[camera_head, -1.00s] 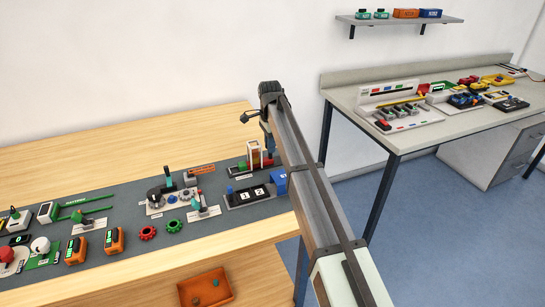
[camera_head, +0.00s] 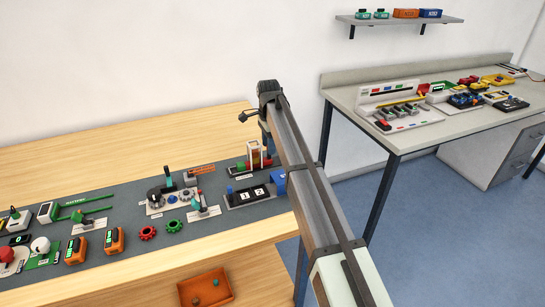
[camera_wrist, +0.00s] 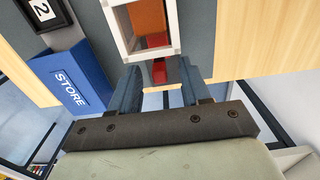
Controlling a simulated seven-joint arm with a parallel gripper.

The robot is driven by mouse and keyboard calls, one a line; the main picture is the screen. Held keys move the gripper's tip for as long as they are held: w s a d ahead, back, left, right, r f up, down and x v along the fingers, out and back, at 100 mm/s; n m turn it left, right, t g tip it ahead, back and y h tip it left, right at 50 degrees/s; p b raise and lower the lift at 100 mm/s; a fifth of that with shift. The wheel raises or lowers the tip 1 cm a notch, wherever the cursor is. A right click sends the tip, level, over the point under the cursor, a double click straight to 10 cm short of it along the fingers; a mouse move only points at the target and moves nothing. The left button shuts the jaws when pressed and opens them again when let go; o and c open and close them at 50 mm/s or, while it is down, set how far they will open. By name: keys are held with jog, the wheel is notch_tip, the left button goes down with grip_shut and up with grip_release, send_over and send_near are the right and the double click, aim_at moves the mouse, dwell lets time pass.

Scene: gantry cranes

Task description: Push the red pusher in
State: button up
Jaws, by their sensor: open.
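The red pusher (camera_wrist: 159,72) shows in the wrist view as a small red block at the near end of a white-framed tower (camera_wrist: 173,28). An orange-red block (camera_wrist: 148,17) shows inside the frame. My gripper (camera_wrist: 157,82) is open, its two blue-grey fingers pointing toward the tower, one on each side of the pusher in the picture. I cannot tell whether either finger touches it. In the head view the tower (camera_head: 250,153) stands at the far right end of the grey mat, and my arm hides the gripper and the pusher.
A blue STORE box (camera_wrist: 68,82) lies left of my fingers in the wrist view, beside a black tile marked 2 (camera_wrist: 43,11). In the head view the grey mat (camera_head: 135,195) holds several other stations. Bare wood lies behind it (camera_head: 130,138).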

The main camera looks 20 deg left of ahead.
jog(key=shift+r, duration=3.3)
